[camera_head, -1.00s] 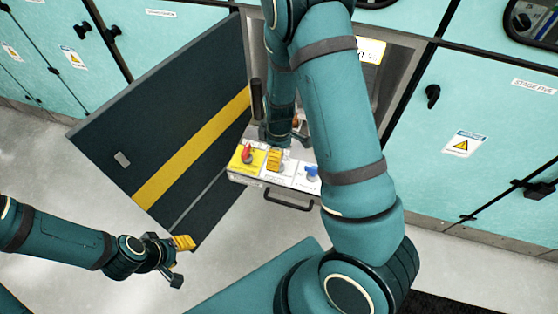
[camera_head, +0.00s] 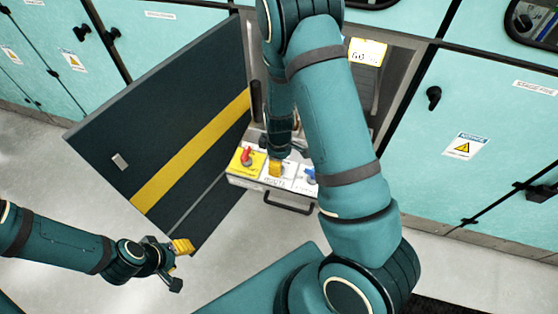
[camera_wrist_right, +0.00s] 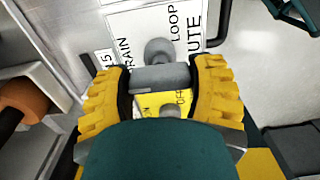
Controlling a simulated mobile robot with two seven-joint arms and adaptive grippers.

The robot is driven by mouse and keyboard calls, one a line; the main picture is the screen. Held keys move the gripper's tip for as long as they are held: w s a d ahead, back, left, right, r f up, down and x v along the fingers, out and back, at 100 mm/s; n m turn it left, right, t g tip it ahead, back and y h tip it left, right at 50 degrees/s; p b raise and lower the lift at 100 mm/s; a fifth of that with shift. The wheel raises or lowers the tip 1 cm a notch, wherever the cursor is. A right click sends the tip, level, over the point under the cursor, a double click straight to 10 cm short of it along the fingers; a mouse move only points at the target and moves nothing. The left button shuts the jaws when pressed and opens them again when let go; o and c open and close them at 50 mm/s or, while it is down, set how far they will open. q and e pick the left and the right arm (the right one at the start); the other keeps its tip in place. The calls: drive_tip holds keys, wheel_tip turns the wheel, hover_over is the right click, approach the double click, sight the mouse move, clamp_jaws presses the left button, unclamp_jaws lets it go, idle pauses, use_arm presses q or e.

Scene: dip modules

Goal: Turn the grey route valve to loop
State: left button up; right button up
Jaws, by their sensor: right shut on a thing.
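The grey route valve (camera_wrist_right: 160,77) shows in the right wrist view as a grey lever with a round grey end, on a white panel lettered DRAIN, LOOP and ROUTE. My right gripper (camera_wrist_right: 162,90) is shut on the lever, a yellow pad on each side. The word LOOP is just to the right of the round end and DRAIN to its left. In the head view the right gripper (camera_head: 275,169) is over the middle of the panel and hides the valve. My left gripper (camera_head: 180,258) hangs low at the left, away from the panel; its jaw opening is unclear.
A red valve (camera_head: 247,156) on a yellow plate (camera_head: 240,166) is left of the right gripper, and a blue valve (camera_head: 310,174) is right of it, partly covered by my arm. A black handle (camera_head: 288,208) is on the panel's front. A dark open door (camera_head: 165,120) stands to the left.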

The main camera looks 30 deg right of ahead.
drive_tip(key=shift+r+m, duration=0.1)
drive_tip(key=shift+m, duration=0.2)
drive_tip(key=m+p, duration=0.1)
drive_tip(key=m, duration=0.3)
drive_tip(key=shift+w, duration=0.1)
drive_tip(key=m+p, duration=0.1)
drive_tip(key=m, duration=0.4)
drive_tip(key=shift+p, duration=0.35)
drive_tip(key=m+p, duration=0.1)
drive_tip(key=m, duration=0.3)
drive_tip(key=shift+m, duration=0.4)
drive_tip(key=shift+m+p, duration=0.45)
drive_tip(key=shift+m, duration=1.45)
drive_tip(key=o, duration=1.2)
